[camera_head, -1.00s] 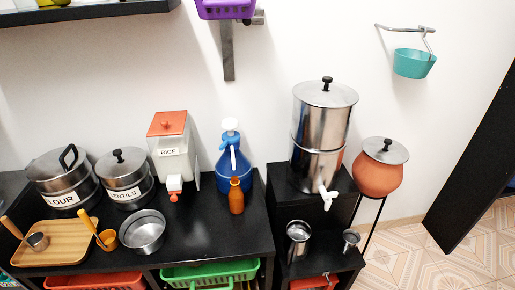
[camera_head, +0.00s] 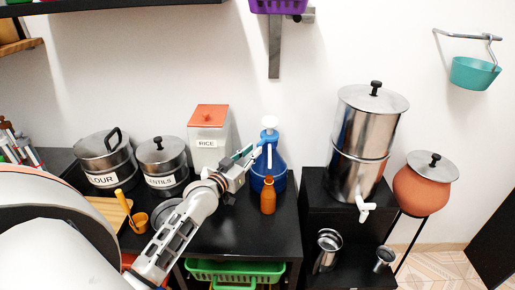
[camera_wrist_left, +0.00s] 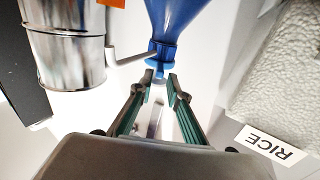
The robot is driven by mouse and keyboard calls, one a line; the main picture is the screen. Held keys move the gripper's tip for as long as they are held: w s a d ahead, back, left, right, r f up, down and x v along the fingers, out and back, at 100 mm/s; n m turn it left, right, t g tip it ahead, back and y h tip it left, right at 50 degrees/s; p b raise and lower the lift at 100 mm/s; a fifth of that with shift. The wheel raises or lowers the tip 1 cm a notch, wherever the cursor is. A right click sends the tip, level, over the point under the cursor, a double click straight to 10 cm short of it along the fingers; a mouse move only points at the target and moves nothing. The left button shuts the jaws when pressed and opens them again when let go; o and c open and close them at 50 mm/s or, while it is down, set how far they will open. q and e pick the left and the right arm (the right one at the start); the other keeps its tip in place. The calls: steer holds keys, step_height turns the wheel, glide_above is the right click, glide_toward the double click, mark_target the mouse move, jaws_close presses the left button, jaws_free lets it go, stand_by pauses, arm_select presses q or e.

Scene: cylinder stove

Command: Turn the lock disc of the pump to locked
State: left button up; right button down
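The pump is a blue bottle (camera_head: 266,170) with a white pump head (camera_head: 269,122), standing at the back right of the black counter. In the left wrist view the blue bottle (camera_wrist_left: 176,14) appears upside down, with a blue collar and disc (camera_wrist_left: 160,62) at its neck. I cannot read the disc's lock position. My left gripper (camera_head: 254,151) reaches the bottle's neck from the left. In the left wrist view my left gripper (camera_wrist_left: 158,79) is open, with its fingertips on either side of the pump below the disc; contact is unclear. My right gripper is not in view.
A brown bottle (camera_head: 268,196) stands just in front of the pump. The rice container (camera_head: 209,146) is close on the left, with lentils (camera_head: 162,165) and flour (camera_head: 104,160) pots beyond. A steel water filter (camera_head: 364,140) stands to the right.

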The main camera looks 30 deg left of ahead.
mark_target(257, 146)
arm_select(q)
steer(key=shift+w, duration=1.75)
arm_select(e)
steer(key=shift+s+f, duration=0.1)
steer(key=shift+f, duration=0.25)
arm_select(q)
jaws_close()
steer(key=shift+a, duration=0.1)
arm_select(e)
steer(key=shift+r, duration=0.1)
